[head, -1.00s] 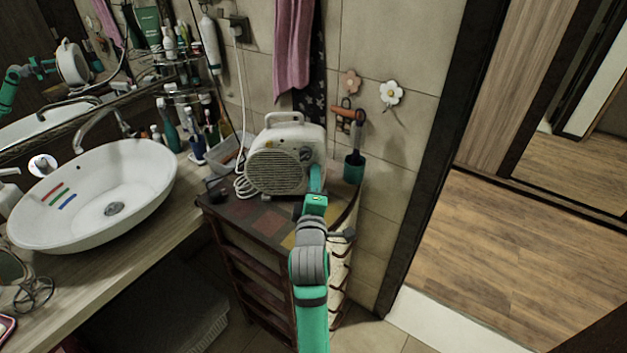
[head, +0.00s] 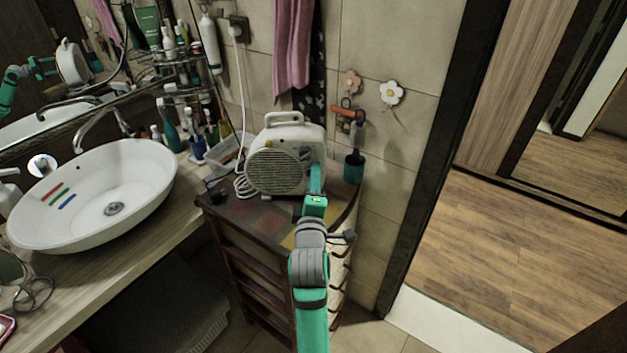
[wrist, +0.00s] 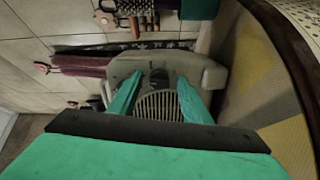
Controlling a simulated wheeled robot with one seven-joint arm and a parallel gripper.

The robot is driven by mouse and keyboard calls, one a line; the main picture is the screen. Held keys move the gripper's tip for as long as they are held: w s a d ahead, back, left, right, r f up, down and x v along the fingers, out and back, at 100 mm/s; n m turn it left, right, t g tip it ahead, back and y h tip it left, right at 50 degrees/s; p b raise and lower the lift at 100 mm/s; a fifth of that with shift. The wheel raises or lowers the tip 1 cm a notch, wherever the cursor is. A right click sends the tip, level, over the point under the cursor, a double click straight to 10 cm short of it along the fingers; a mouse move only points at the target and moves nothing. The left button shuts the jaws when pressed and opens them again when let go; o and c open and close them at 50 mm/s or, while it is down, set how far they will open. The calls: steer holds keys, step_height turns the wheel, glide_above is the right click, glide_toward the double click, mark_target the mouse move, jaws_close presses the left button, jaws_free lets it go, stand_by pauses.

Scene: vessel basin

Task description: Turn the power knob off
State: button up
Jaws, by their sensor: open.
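A cream-coloured fan heater (head: 284,137) with a round grille and a top handle stands on the tiled top of a small cabinet. A dark knob (head: 306,154) shows on its front, up and right of the grille. My gripper (head: 317,175) is at the heater's front, just below and right of that knob, partly covering the panel there. In the wrist view my gripper (wrist: 159,80) is open, with one finger on each side of a dark knob (wrist: 159,77) and the grille (wrist: 160,105) beyond. I cannot tell whether the fingers touch the knob or which way it points.
The cabinet (head: 262,222) has a dark edge. A white basin (head: 140,165) stands on the wooden counter at left. A white cord (head: 241,95) runs from the heater to a wall socket. A brush holder (head: 354,168) hangs at right, and a pink towel (head: 292,45) hangs behind.

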steer(key=s+a, duration=0.1)
steer(key=s, duration=0.9)
steer(key=shift+s, duration=0.2)
steer(key=shift+w, duration=0.1)
